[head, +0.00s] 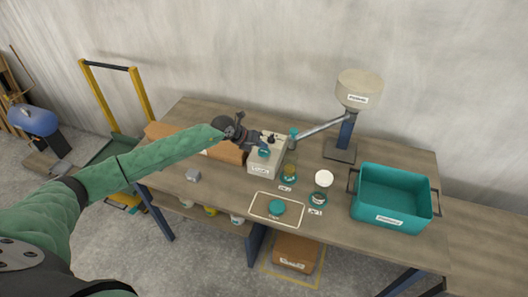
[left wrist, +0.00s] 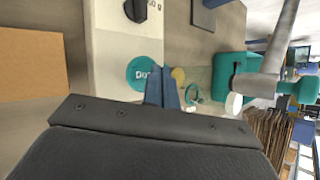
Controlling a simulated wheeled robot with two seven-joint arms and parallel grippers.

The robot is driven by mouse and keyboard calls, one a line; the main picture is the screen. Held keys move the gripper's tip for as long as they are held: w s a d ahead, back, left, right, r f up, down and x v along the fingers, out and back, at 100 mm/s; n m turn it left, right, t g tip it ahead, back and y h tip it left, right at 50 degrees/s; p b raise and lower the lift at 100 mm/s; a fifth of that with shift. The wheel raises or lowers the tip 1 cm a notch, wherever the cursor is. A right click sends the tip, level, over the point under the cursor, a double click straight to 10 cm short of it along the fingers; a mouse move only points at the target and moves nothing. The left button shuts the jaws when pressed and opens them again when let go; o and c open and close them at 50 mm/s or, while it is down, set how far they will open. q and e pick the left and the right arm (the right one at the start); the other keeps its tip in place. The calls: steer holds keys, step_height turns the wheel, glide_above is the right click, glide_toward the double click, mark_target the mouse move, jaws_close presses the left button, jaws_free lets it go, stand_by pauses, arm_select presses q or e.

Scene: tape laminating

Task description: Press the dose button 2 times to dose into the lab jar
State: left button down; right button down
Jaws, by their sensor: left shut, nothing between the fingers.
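A pale dosing box (head: 262,169) stands mid-table with a round teal dose button (head: 264,153) on its top. The button, partly lettered, also shows in the left wrist view (left wrist: 138,73). My left gripper (head: 262,146) is shut and empty, over the box close to the button. In the left wrist view its blue fingertips (left wrist: 155,78) overlap the button's edge; I cannot tell whether they touch it. A glass jar (head: 289,172) with yellowish contents stands right of the box, below the spout end. Its label is too small to read. My right gripper is not in view.
A hopper (head: 359,90) on a post feeds a sloping tube (head: 322,128). Another small jar (head: 320,198), a white disc (head: 324,178), and a tray (head: 259,213) with a teal disc lie in front. A teal bin (head: 390,198) stands right. A cardboard box (head: 226,153) is left of the dosing box.

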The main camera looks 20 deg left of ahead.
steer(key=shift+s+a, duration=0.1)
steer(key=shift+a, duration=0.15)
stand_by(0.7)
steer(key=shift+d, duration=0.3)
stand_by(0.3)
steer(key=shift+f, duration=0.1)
arm_select(q)
steer(key=shift+f+b, duration=0.3)
steer(key=shift+f, duration=0.1)
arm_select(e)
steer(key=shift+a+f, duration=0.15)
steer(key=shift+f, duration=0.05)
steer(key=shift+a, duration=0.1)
arm_select(q)
steer(key=shift+f, duration=0.15)
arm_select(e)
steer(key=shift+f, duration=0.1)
